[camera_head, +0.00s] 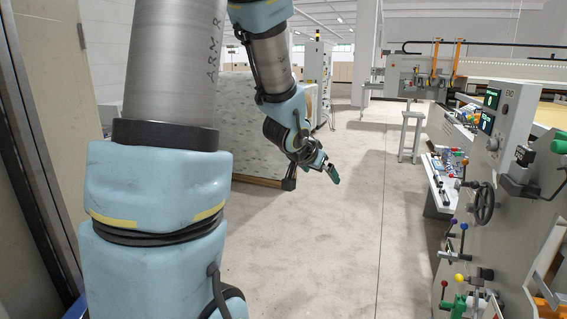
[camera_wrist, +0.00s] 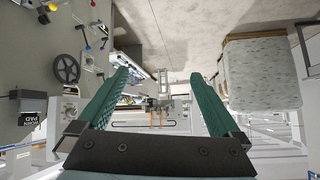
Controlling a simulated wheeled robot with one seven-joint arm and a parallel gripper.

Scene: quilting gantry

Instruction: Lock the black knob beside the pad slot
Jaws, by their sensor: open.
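My gripper (camera_head: 330,169) hangs over the open floor, left of the grey machine and well away from it. In the wrist view my gripper (camera_wrist: 158,77) has its two green fingers spread apart with nothing between them. The grey machine panel (camera_head: 508,207) stands at the right of the head view. A black piece (camera_head: 487,274) sits low on it beside a yellow ball knob; I cannot tell whether it is the task's knob. A dark block with a PAD label (camera_wrist: 31,121) shows at the left of the wrist view. The pad slot and the knob's lock state cannot be made out.
A black handwheel (camera_head: 483,203) and several coloured knobs stick out from the panel. A cluttered bench (camera_head: 440,180) runs behind it. A fabric-wrapped block (camera_wrist: 262,75) stands at the right of the wrist view. The floor (camera_head: 345,240) between is clear.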

